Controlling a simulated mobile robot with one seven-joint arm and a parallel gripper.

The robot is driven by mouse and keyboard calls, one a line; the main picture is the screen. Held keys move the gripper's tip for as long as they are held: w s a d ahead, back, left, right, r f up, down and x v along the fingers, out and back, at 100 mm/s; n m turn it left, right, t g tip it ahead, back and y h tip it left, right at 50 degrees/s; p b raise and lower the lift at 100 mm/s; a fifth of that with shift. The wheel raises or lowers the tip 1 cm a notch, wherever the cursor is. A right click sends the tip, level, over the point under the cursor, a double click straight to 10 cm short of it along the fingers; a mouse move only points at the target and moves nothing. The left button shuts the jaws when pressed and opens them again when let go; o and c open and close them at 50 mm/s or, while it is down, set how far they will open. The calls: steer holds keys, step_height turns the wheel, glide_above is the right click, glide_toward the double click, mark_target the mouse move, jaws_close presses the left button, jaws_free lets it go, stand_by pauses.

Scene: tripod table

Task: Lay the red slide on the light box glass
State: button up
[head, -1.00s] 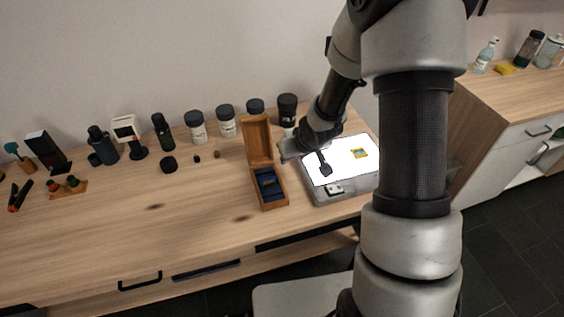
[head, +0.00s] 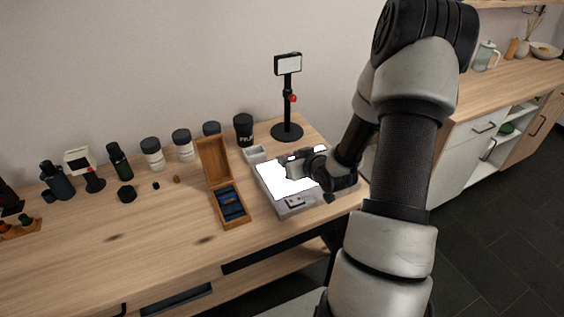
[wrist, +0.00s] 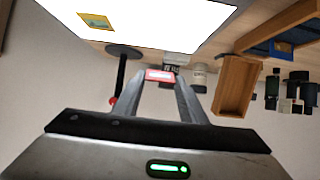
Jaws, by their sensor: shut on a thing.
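My gripper (wrist: 160,82) is shut on the red slide (wrist: 160,74), a small red-framed piece with a pale middle, between its fingertips in the wrist view. In the head view my gripper (head: 288,162) is above the back part of the light box, and the slide's red frame cannot be made out there. The light box (head: 294,203) is grey with a bright white glass (head: 277,180). The glass also fills the top of the wrist view (wrist: 150,18), with a yellow slide (wrist: 95,20) lying on it. My arm hides the glass's right side in the head view.
An open wooden box (head: 240,219) with blue slides stands left of the light box. A black stand with a lit head (head: 288,85) rises behind it. Several dark-lidded jars (head: 152,153) line the back. The table's front left is clear.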

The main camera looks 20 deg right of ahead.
steer(key=shift+f+b, duration=1.95)
steer(key=shift+f, duration=1.2)
steer(key=o, duration=1.1)
steer(key=p+v, duration=1.1)
steer(key=v, duration=0.6)
steer(key=shift+s+r, duration=0.15)
steer(key=shift+r, duration=0.05)
steer(key=shift+f, duration=0.1)
